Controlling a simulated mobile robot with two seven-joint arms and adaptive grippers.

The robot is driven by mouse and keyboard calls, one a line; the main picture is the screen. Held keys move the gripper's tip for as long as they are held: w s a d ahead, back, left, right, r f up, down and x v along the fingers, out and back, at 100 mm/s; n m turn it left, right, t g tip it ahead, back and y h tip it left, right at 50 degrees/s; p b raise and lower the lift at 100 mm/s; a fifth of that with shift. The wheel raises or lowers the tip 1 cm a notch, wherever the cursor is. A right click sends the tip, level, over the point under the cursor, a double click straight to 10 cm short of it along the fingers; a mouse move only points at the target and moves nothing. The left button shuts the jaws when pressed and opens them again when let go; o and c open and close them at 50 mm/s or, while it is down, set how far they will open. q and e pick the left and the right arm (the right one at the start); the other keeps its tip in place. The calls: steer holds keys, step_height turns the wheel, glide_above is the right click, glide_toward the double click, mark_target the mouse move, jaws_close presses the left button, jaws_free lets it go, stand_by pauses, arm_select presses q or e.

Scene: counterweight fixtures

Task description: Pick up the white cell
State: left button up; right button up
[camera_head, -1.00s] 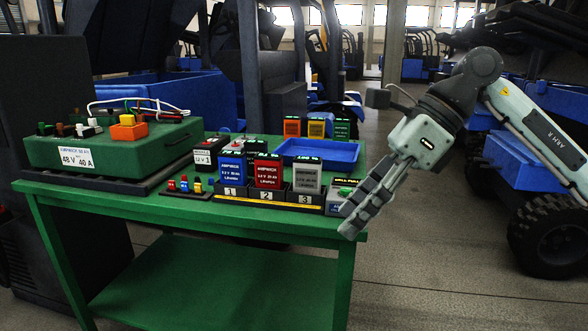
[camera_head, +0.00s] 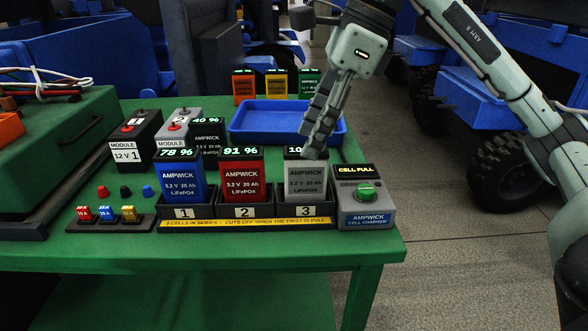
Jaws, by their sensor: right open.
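The palest cell, a light grey-white one (camera_head: 305,180) marked AMPWICK, stands upright in slot 3 of the black charging rack (camera_head: 245,211). Its top display is partly hidden behind my gripper's fingertips. My right gripper (camera_head: 322,128) comes down from the upper right with its fingers pointing down at the top of this cell. It is open with nothing in it; whether it touches the cell I cannot tell. A blue cell (camera_head: 180,182) showing 78 % is in slot 1, and a red cell (camera_head: 242,182) showing 91 % in slot 2. My left gripper is not in view.
A cell charger (camera_head: 364,208) with a green button and "CELL FULL" display stands right of the rack. A blue tray (camera_head: 262,118) lies behind. Orange, yellow and green cells stand farther back. Battery modules (camera_head: 131,142) are at left on the green table (camera_head: 250,258).

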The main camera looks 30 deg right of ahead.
mark_target(296, 170)
steer(key=x, duration=0.4)
steer(key=s+x, duration=0.1)
steer(key=x, duration=0.2)
steer(key=shift+a+f, duration=0.1)
steer(key=shift+a, duration=0.1)
steer(key=shift+c, duration=0.4)
jaws_close()
